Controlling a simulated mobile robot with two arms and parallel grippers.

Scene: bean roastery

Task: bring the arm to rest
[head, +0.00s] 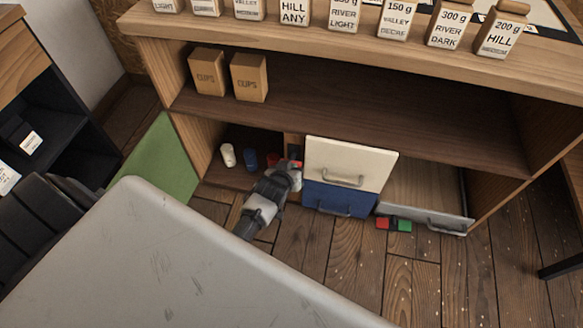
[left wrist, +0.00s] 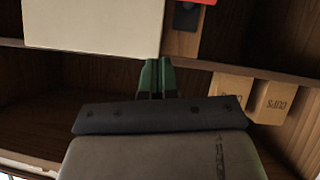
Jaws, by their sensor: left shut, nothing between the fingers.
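My left arm reaches out past my grey body in the head view. Its gripper (head: 291,168) is by the lower front of the counter, between the small compartment and the cream drawer (head: 350,165). In the left wrist view, the green fingers of the left gripper (left wrist: 156,78) are together with nothing between them. The cream drawer front (left wrist: 95,25) is near the fingertips there; I cannot tell whether they touch it. My right gripper is not in view.
A green door (head: 160,160) stands open at the left. White (head: 228,155) and blue (head: 250,160) containers stand in the low compartment. A blue drawer (head: 338,200) is under the cream one. Two cups boxes (head: 249,77) sit above.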

